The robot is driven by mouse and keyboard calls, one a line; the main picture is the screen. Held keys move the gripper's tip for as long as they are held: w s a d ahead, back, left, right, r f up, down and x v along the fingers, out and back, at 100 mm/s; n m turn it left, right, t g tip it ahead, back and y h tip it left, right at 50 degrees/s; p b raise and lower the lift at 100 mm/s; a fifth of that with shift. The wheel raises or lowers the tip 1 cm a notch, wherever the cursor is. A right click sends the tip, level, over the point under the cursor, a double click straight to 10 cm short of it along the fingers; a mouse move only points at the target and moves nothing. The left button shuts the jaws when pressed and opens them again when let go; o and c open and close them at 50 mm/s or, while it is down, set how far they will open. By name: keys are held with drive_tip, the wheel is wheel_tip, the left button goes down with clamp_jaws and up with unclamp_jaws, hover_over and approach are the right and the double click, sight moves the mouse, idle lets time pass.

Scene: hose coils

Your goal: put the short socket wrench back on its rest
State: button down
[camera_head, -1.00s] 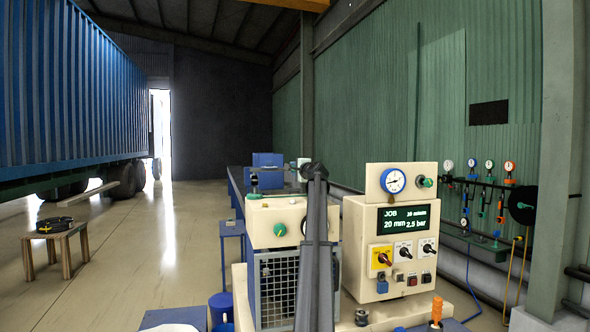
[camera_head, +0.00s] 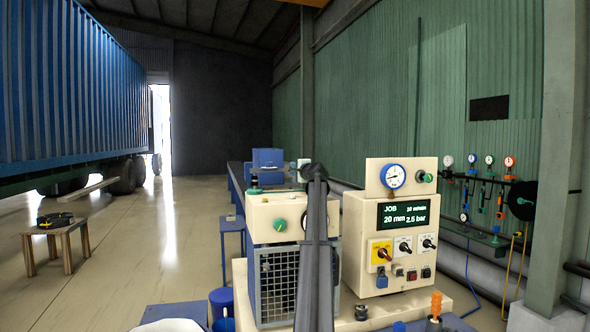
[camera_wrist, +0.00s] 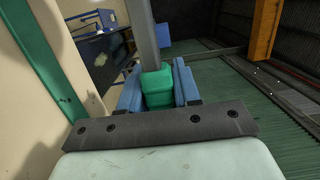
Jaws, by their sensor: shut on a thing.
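In the wrist view my gripper (camera_wrist: 159,88) is shut on a green block-like grip (camera_wrist: 157,86), with its blue fingers on both sides. A straight grey shaft (camera_wrist: 146,35) runs from the green grip towards the top edge of the picture. This held piece looks like the short socket wrench; its far end is out of view. In the head view my dark arm stands upright in front of the machine, and my gripper cannot be made out there. I cannot pick out the wrench's rest with certainty in either view.
A cream machine with a display (camera_head: 408,214) and switches stands right of my arm. A cream and blue caged unit (camera_head: 278,270) is left of it. A wall rack (camera_head: 490,178) with gauges is at right. A wooden stool (camera_head: 55,234) holds a dark coil. The floor at left is mostly clear.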

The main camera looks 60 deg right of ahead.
drive_tip(key=shift+f, duration=0.5)
drive_tip(key=c, duration=0.7)
unclamp_jaws()
drive_tip(key=shift+f, duration=0.1)
drive_tip(key=shift+r, duration=0.25)
drive_tip(key=shift+r, duration=0.35)
drive_tip(key=shift+r, duration=0.35)
drive_tip(key=shift+r, duration=0.5)
drive_tip(key=shift+f, duration=0.9)
